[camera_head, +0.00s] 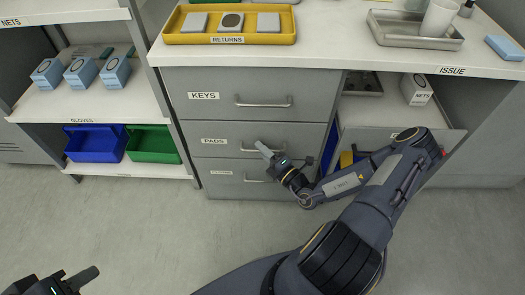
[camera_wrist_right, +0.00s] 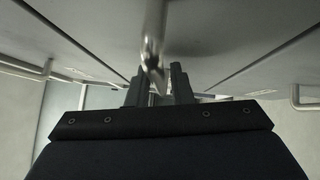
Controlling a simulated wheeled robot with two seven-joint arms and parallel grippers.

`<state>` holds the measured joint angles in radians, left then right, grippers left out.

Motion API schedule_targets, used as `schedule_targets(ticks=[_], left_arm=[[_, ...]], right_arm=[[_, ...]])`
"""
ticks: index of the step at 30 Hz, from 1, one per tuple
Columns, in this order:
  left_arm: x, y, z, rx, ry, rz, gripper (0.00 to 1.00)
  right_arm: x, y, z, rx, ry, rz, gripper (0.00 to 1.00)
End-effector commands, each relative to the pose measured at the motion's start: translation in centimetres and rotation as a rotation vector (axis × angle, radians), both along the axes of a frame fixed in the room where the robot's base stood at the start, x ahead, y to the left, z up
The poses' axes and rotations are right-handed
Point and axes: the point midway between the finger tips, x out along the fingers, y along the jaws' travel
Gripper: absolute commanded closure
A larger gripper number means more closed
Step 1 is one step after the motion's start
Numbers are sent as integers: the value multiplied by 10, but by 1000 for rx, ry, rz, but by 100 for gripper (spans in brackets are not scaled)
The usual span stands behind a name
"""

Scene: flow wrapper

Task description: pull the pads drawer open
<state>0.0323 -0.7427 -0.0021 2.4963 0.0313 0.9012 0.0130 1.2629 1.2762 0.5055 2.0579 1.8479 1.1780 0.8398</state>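The pads drawer (camera_head: 215,141) is the middle grey drawer in the head view, labelled PADS, its front flush with the drawers above and below. Its metal bar handle (camera_head: 248,149) is partly hidden by my right gripper (camera_head: 267,152), which is at the handle. In the right wrist view the handle bar (camera_wrist_right: 153,45) runs down toward the gap between the two fingers of the right gripper (camera_wrist_right: 158,85). The fingers stand apart; whether they touch the bar is unclear. My left gripper (camera_head: 82,279) is low at the bottom left, away from the drawers, its finger gap unclear.
The keys drawer (camera_head: 265,85) is above and another labelled drawer (camera_head: 225,180) below. To the right is an open compartment (camera_head: 385,110) with a box inside. A counter (camera_head: 330,45) with trays runs above. Shelves with blue (camera_head: 95,144) and green bins (camera_head: 152,144) stand left. The floor in front is clear.

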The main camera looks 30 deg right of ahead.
Motion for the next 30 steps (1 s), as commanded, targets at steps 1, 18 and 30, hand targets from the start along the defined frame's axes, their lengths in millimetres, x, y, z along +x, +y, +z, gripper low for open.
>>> schedule_targets(ticks=[1, 18, 30], left_arm=[[0, 0, 0, 0, 0, 0, 64], [0, 0, 0, 0, 0, 0, 64], [0, 0, 14, 0, 0, 0, 64]], right_arm=[[0, 0, 0, -1, 0, 0, 80], [0, 0, 0, 0, 0, 1, 100], [-18, 11, 2, 3, 4, 1, 100]])
